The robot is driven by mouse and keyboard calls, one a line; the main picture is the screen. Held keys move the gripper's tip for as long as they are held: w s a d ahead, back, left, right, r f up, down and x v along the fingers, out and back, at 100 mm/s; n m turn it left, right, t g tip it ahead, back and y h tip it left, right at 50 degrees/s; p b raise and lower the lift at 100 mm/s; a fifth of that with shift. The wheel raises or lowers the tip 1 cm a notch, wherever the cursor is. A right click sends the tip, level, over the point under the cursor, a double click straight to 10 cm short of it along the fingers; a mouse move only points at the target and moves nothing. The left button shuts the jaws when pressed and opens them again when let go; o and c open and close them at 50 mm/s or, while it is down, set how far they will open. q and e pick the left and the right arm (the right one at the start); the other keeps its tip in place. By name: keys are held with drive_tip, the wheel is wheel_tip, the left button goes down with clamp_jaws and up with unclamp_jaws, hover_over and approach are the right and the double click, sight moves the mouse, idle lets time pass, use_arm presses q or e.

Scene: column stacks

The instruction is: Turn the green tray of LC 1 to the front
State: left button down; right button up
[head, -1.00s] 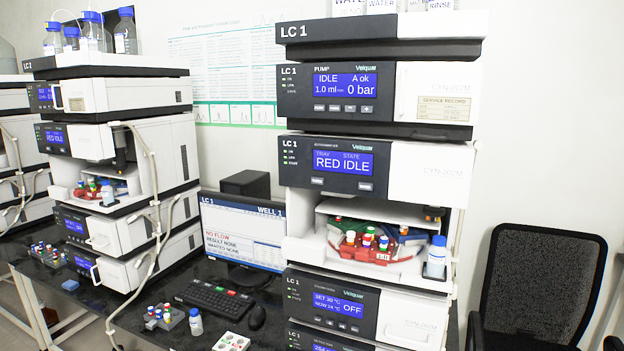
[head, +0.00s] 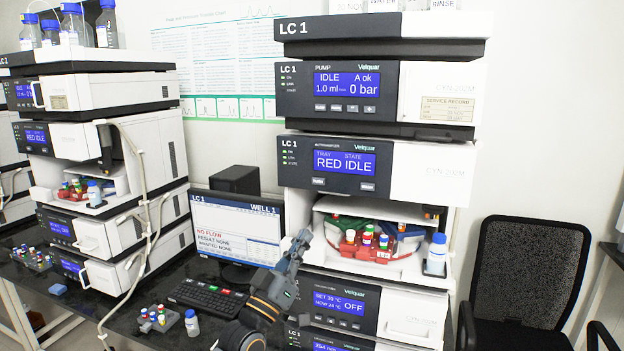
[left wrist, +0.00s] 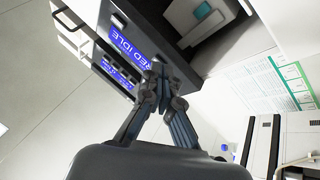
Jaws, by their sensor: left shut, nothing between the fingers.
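On LC 1, the autosampler display (head: 345,161) reads TRAY RED, STATE IDLE. In its open bay below, the red tray (head: 368,252) with several capped vials faces the front. The green tray (head: 345,227) shows partly behind it at the left, and a blue tray (head: 412,235) behind at the right. My left gripper (head: 301,240) is shut and empty, pointing up at the left edge of the bay, apart from the trays as far as I can tell. In the left wrist view its closed fingers (left wrist: 160,85) show before the LC 1 front. My right gripper is not in view.
A blue-capped bottle (head: 437,255) stands at the bay's right corner. The monitor (head: 237,233) and keyboard (head: 205,294) are left of the stack. A vial rack (head: 155,318) sits on the dark bench. A second column stack (head: 95,150) stands further left.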

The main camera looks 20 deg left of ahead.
sight(318, 181)
use_arm(q)
drive_tip(key=s+r+t+h, duration=0.1)
drive_tip(key=s+r+h, duration=0.1)
drive_tip(key=r, duration=0.7)
drive_tip(key=shift+s+r+m+t, duration=0.15)
drive_tip(key=shift+s+m+t, duration=0.2)
drive_tip(key=shift+s, duration=0.25)
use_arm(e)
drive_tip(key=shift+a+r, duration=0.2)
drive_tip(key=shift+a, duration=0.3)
use_arm(q)
drive_tip(key=shift+w, duration=0.15)
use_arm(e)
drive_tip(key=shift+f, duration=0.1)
use_arm(q)
drive_tip(key=w+b, duration=0.5)
drive_tip(key=w, duration=0.3)
drive_tip(key=shift+w, duration=0.3)
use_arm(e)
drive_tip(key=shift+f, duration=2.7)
use_arm(q)
drive_tip(key=shift+d, duration=0.1)
drive_tip(key=shift+b, duration=0.3)
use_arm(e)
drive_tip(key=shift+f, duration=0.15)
use_arm(q)
drive_tip(key=shift+w, duration=0.4)
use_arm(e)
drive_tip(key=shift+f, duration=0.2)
